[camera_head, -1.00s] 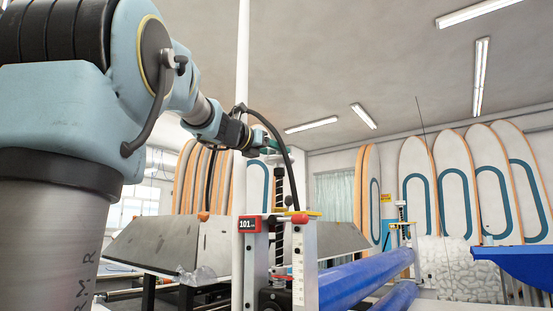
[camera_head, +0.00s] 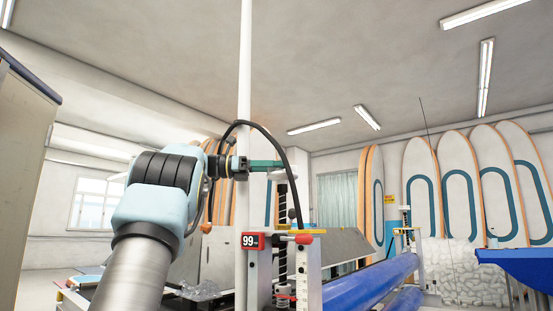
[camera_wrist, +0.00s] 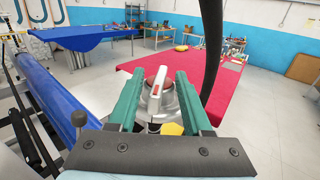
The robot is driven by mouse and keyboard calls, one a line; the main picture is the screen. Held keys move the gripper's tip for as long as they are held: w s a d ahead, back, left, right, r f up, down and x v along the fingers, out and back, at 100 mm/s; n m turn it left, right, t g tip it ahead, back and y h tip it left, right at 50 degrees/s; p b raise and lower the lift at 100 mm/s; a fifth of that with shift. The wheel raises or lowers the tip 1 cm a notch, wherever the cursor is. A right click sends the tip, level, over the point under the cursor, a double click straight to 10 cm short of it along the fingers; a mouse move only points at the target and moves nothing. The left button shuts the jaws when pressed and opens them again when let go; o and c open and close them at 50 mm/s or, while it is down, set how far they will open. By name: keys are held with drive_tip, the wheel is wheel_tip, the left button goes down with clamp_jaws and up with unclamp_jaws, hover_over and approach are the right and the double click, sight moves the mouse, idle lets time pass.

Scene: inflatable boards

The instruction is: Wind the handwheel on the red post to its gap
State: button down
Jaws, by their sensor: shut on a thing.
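The near post (camera_head: 258,282) is pale, with a red readout (camera_head: 253,240) that shows 99. A threaded black screw (camera_head: 283,215) rises beside it, with the pale handwheel (camera_head: 284,175) at its top, partly hidden by my gripper. My gripper (camera_head: 272,164) reaches in from the left with its green fingers at the handwheel. The exact contact is partly hidden.
A black hose arches over my wrist from the post. Blue rollers (camera_head: 372,282) run off to the right, toward a second post (camera_head: 405,225). A red-covered table (camera_wrist: 225,105) and a blue-covered table (camera_wrist: 88,36) stand across the floor.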

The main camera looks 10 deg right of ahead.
drive_tip(key=shift+w+r+m+g+y+p, duration=0.1)
drive_tip(key=shift+r+m+g+y+p, duration=0.05)
drive_tip(key=shift+m+g+p, duration=0.4)
drive_tip(key=shift+w+r+m+g+y+p, duration=0.15)
drive_tip(key=shift+m+g+p, duration=0.15)
drive_tip(key=shift+g, duration=0.35)
drive_tip(key=shift+f, duration=0.15)
drive_tip(key=shift+c, duration=1.7)
unclamp_jaws()
drive_tip(key=shift+f+g, duration=0.1)
drive_tip(key=shift+g, duration=0.2)
